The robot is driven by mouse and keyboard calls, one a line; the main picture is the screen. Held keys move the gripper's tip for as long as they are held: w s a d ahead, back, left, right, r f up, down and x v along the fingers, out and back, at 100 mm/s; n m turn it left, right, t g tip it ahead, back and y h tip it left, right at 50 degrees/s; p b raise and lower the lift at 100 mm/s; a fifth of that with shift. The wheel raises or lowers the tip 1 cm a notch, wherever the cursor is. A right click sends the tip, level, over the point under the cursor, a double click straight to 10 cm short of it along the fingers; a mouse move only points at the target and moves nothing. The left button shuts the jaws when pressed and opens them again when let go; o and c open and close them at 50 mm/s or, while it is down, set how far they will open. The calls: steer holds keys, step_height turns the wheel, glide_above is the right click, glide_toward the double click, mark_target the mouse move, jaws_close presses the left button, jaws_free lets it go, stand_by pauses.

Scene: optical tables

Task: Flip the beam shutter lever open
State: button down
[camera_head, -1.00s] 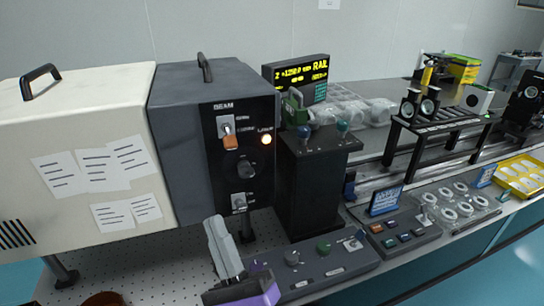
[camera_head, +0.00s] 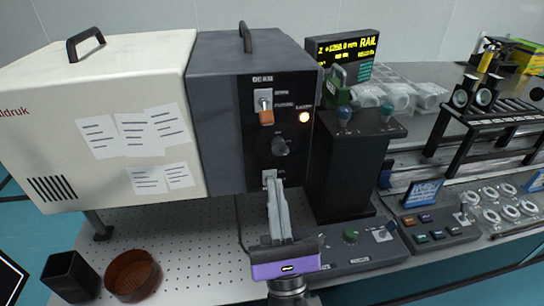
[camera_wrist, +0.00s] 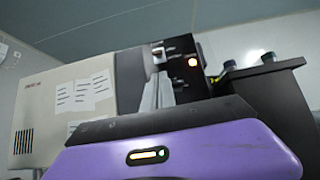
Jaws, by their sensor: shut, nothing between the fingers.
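The beam shutter lever (camera_head: 266,113) is a small switch with an orange tip on the dark BEAM panel (camera_head: 290,150), and the orange tip points down. In the wrist view the lamp (camera_wrist: 193,63) shows at the top, with the lever plate (camera_wrist: 159,55) partly behind my fingers. My gripper (camera_head: 275,185) is shut and empty. Its grey fingers point up in front of the lower part of the panel, below the lever and apart from it. The fingertips cover part of a lower switch plate (camera_head: 269,175).
A black knob (camera_head: 280,146) is below the lever. A dark block (camera_head: 350,165) with blue-topped knobs stands close on the right. A cream housing (camera_head: 100,120) adjoins on the left. A brown bowl (camera_head: 132,274) and black cup (camera_head: 70,276) stand at lower left.

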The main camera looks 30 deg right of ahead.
mark_target(267, 117)
steer(key=p+x, duration=0.3)
steer(key=x, duration=0.6)
steer(key=shift+w+r+p, duration=0.2)
steer(key=shift+r+p, duration=0.05)
steer(key=shift+p, duration=0.05)
steer(key=shift+d+r+p, duration=0.1)
steer(key=shift+r+p, duration=0.05)
steer(key=shift+p, duration=0.2)
steer(key=shift+s+g+p, duration=0.2)
steer(key=shift+g+p, duration=0.1)
steer(key=shift+p, duration=0.25)
